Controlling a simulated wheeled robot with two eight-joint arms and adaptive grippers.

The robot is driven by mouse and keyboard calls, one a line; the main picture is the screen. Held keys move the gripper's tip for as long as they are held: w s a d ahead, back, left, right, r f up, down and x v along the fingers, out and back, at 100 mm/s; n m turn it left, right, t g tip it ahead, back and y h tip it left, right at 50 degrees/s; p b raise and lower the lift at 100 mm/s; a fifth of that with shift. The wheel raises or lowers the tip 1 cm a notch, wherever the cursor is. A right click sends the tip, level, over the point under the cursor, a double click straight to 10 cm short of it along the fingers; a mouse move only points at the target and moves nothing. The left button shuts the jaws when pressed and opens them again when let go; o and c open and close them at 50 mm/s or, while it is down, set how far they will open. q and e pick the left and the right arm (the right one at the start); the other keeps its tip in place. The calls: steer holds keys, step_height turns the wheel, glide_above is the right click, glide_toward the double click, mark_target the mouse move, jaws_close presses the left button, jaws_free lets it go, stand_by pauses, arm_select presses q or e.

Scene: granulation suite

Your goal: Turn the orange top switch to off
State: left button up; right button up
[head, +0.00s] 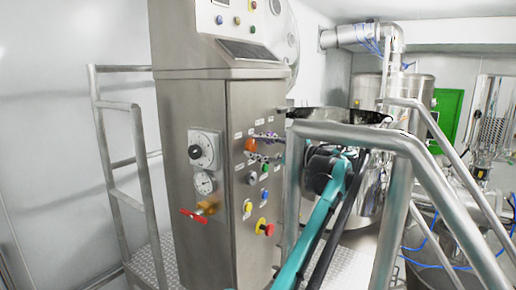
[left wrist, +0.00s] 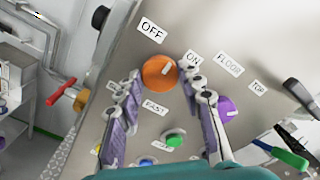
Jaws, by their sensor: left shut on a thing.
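The orange top switch (left wrist: 159,72) is a round knob on the steel panel, between the OFF label (left wrist: 151,31) and the ON label (left wrist: 193,59). Its white mark leans to the upper right, toward ON. My left gripper (left wrist: 162,80) has a finger on each side of the knob and is shut on it. In the head view the orange switch (head: 250,145) shows at the fingertips of my left gripper (head: 259,147), partly covered. My right gripper is not in view.
A purple knob (left wrist: 223,108) sits close to the right finger. Green (left wrist: 174,139) and blue (left wrist: 147,161) buttons lie below. A red-and-yellow emergency stop (head: 265,228) is lower on the panel. A red-handled valve (head: 195,215) juts out left. Steel railings (head: 390,140) stand to the right.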

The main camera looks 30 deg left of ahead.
arm_select(q)
steer(key=n, duration=0.4)
steer(key=shift+n, duration=0.3)
steer(key=n, duration=0.4)
steer(key=shift+n, duration=0.3)
steer(key=o, duration=1.2)
steer(key=shift+c, duration=0.2)
steer(key=shift+d, duration=0.1)
steer(key=d, duration=0.7)
steer(key=shift+s+d, duration=0.2)
steer(key=shift+s, duration=0.1)
